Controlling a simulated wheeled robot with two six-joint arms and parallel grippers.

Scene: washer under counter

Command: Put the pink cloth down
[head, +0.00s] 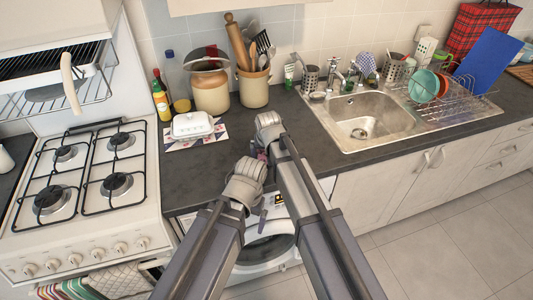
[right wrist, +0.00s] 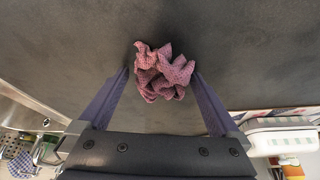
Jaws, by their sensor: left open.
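The pink cloth (right wrist: 163,72) is a crumpled, knitted-looking bundle in the right wrist view. It sits between the fingertips of my right gripper (right wrist: 161,74), which is shut on it. The dark grey counter (right wrist: 235,40) is behind the cloth; whether the cloth touches it cannot be told. In the head view my right gripper (head: 262,152) is over the counter's front part, left of the sink, and the cloth is mostly hidden there. My left gripper (head: 264,207) is lower, open, in front of the counter edge and the washer (head: 262,250).
A white butter dish (head: 192,124) stands on a patterned mat left of my grippers. The sink (head: 372,120) is to the right and the gas stove (head: 85,180) to the left. Counter between mat and sink is clear.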

